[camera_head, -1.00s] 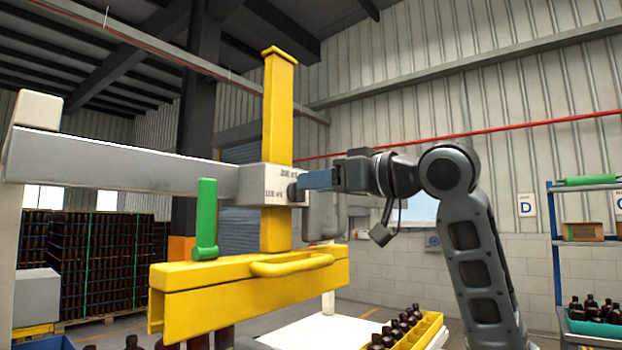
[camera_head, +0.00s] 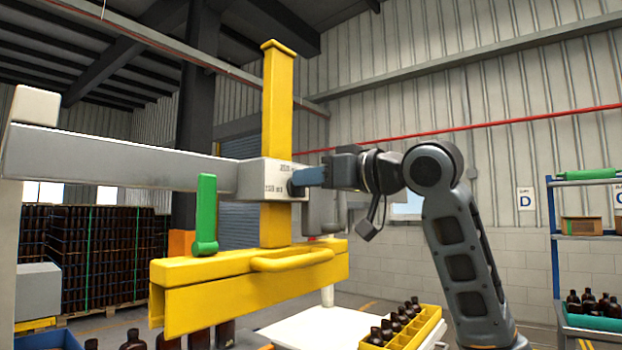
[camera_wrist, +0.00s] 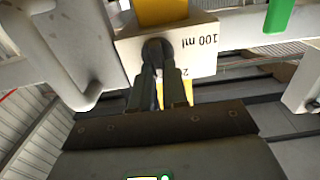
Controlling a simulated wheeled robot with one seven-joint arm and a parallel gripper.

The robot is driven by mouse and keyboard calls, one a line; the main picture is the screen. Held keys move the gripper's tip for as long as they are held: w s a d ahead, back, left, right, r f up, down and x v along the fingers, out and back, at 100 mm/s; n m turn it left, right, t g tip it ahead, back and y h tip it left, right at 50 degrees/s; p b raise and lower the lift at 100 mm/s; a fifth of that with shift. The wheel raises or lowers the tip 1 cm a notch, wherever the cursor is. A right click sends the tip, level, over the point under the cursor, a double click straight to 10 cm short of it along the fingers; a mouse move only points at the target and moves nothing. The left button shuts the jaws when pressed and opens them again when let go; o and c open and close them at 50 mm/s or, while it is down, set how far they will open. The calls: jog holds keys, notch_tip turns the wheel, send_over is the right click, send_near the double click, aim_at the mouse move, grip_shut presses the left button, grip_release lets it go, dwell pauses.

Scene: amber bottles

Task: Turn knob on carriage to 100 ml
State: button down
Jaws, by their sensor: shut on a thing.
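The carriage (camera_head: 256,180) is a pale block where the grey horizontal beam meets the yellow upright. In the wrist view the carriage (camera_wrist: 208,57) has "100 ml" printed on it, beside the knob, and part of a second label starting with "2". The dark round knob (camera_wrist: 156,47) sits on its face. My gripper (camera_wrist: 162,68) is shut on the knob, its two dark fingers partly covering it. In the head view my gripper (camera_head: 297,183) meets the carriage's right side. No pointer mark on the knob can be made out.
A yellow bar (camera_head: 240,285) with a handle hangs under the carriage. A green lever (camera_head: 206,215) stands left of it. A yellow crate (camera_head: 432,322) of amber bottles is below right. A blue shelf (camera_head: 556,250) stands at far right.

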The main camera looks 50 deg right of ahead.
jog(key=shift+n, duration=0.3)
jog(key=shift+a+f+n+b, duration=0.25)
jog(key=shift+n+b, duration=1.3)
jog(key=shift+n, duration=1.3)
jog(key=shift+a+f+n+b, duration=0.3)
jog(key=shift+n+b, duration=1.25)
jog(key=shift+n, duration=1.35)
jog(key=shift+a+f+n+b, duration=0.25)
jog(key=shift+n+b, duration=1.3)
jog(key=shift+n, duration=1.3)
jog(key=c, duration=1.1)
grip_release()
jog(key=shift+c, duration=0.2)
jog(key=s+b, duration=0.1)
jog(key=s, duration=0.7)
jog(key=shift+d, duration=0.2)
